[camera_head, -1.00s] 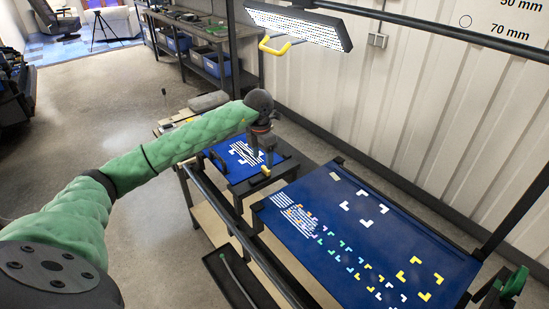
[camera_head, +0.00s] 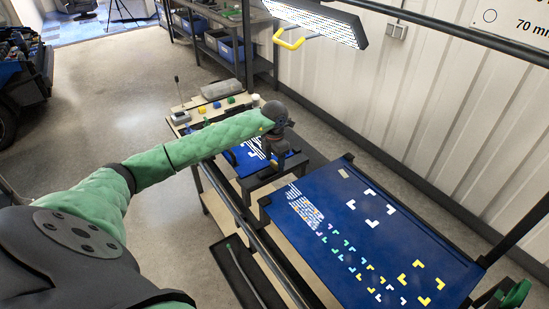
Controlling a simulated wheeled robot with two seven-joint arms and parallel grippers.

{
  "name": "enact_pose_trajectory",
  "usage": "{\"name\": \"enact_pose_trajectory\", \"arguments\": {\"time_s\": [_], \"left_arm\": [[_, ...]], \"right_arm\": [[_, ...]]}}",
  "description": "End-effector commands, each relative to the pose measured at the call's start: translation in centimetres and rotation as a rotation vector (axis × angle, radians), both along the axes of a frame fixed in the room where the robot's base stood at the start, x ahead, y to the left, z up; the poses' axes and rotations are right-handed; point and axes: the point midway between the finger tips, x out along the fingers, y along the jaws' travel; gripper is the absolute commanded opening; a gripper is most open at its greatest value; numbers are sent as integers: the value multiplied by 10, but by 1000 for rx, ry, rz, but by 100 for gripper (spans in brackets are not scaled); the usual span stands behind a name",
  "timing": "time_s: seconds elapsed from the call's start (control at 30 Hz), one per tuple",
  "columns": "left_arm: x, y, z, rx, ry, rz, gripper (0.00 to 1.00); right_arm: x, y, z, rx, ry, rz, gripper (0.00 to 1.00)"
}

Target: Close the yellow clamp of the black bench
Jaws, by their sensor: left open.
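The black bench (camera_head: 311,154) stands in the middle of the view, with a blue, white-marked mat on it. My left gripper (camera_head: 277,160) is over this bench, at the end of my green padded arm reaching in from the left. It is open, with its fingertips small and dark against the bench, and I see nothing held in it. I cannot make out the yellow clamp now; the gripper and wrist cover part of the bench. My right gripper is not in view.
A large blue panel (camera_head: 385,245) with white, yellow and teal marks lies at the right. A lamp (camera_head: 318,18) with a yellow handle (camera_head: 289,39) hangs above. Small coloured blocks and a grey case (camera_head: 221,89) sit behind my arm. Open floor lies at the left.

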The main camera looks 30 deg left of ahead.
Motion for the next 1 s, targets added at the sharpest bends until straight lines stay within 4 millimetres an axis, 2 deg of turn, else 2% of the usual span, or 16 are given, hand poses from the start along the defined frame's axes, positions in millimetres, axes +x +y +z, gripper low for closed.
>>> {"name": "enact_pose_trajectory", "arguments": {"time_s": [0.33, 0.37, 0.6, 0.67, 1.0], "left_arm": [[0, 0, -4, 0, 0, 0, 62], [0, 0, -4, 0, 0, 0, 58], [0, 0, -4, 0, 0, 0, 11], [0, 0, -4, 0, 0, 0, 0], [-5, 11, -6, 2, 1, -12, 0]], "right_arm": [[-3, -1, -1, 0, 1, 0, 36], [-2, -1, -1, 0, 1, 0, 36], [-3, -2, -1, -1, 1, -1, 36], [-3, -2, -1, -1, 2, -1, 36], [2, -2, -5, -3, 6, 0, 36]]}}
